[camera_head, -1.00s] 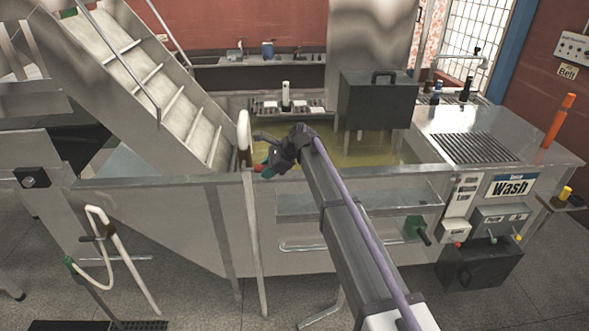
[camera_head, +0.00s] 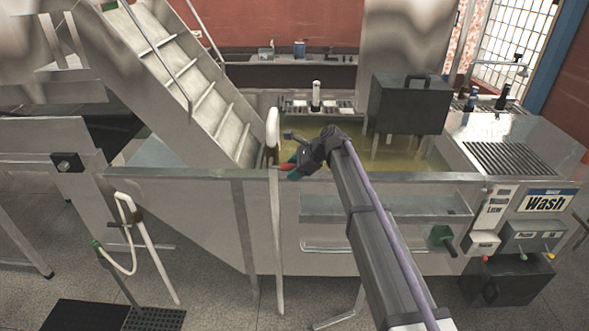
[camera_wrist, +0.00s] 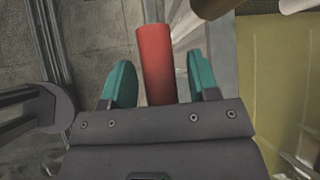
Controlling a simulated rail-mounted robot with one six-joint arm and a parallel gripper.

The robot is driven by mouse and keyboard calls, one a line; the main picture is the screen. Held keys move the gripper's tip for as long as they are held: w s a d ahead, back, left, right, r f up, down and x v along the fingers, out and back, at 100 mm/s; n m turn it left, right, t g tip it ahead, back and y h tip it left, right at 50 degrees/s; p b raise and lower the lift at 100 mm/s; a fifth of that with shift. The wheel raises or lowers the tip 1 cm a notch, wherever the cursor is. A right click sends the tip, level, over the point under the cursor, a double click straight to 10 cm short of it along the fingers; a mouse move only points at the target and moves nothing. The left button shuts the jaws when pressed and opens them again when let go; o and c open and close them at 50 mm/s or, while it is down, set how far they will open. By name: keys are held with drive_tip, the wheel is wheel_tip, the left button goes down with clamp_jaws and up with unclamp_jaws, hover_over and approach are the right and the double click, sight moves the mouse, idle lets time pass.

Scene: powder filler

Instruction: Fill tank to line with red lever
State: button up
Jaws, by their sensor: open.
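The red lever handle (camera_wrist: 155,62) lies between the two teal fingers of my gripper (camera_wrist: 162,80) in the wrist view. Gaps show on both sides, so the fingers stand apart from it. In the head view my gripper (camera_head: 289,166) is at the tank's front rim, beside the red lever (camera_head: 286,166) and the white upright pipe (camera_head: 272,140). The tank (camera_head: 199,181) is a metal basin holding yellowish liquid (camera_head: 418,152). The liquid also shows at the right of the wrist view (camera_wrist: 285,85). I cannot make out the fill line.
A metal stair conveyor (camera_head: 195,85) rises at the left of the tank. A dark box with a handle (camera_head: 410,103) stands over the tank's right part. A green valve (camera_head: 441,236) and "Wash" panel (camera_head: 545,202) are at right.

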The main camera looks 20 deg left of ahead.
drive_tip(key=shift+r, duration=0.1)
drive_tip(key=p+v, duration=0.8)
drive_tip(key=v, duration=0.2)
drive_tip(key=shift+d+r, duration=0.2)
drive_tip(key=shift+d, duration=0.1)
